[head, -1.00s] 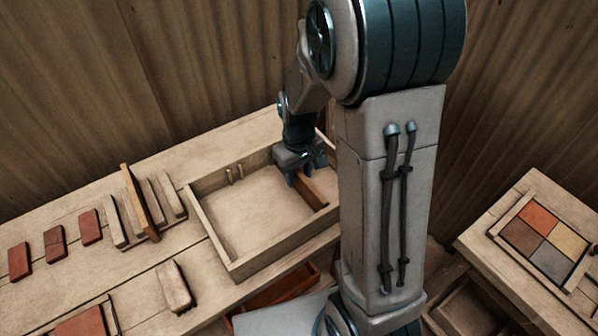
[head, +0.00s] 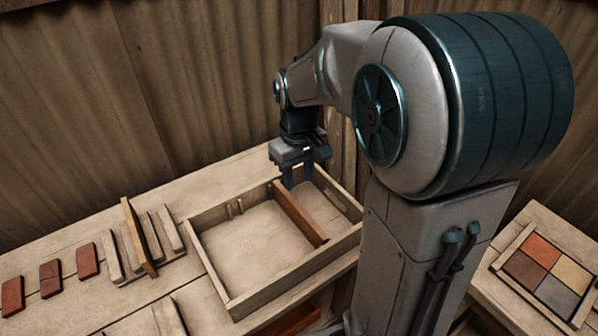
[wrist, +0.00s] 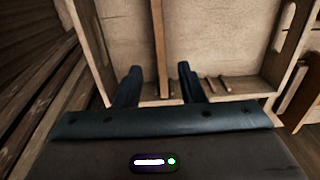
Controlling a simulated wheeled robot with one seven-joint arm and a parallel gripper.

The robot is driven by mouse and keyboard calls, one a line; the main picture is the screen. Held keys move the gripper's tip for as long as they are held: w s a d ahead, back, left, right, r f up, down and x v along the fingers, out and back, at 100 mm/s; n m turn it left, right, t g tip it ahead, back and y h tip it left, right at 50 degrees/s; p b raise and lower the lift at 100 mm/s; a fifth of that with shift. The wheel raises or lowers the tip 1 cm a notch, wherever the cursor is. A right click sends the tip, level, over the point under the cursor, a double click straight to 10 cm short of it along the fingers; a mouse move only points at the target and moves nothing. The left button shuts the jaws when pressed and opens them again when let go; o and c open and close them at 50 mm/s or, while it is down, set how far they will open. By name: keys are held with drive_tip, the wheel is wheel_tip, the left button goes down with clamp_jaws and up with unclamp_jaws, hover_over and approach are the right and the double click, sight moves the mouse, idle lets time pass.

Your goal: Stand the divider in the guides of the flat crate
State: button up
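The flat crate (head: 215,277) is a shallow pale wooden box on the bench. A brown divider (head: 300,215) stands on edge inside it, running from the back wall toward the front wall. One pair of small guide pegs (head: 235,206) on the back wall is bare, left of the divider. Whether guides hold the divider's ends is hidden. My gripper (head: 299,184) is over the divider's back end. In the wrist view its fingers (wrist: 158,85) are apart, one on each side of the divider (wrist: 160,45), with gaps visible.
A slotted rack (head: 170,230) left of the crate holds another brown board (head: 138,235). Several red tiles (head: 50,278) lie further left. A framed tile set (head: 545,275) is on a separate bench at right. A corrugated wall (head: 90,100) stands behind.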

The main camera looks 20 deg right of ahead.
drive_tip(key=s+r+m+t, duration=0.2)
drive_tip(key=s+m+t, duration=0.1)
drive_tip(key=s, duration=1.1)
drive_tip(key=shift+r+m, duration=0.3)
drive_tip(key=shift+r, duration=0.1)
drive_tip(key=shift+s, duration=0.1)
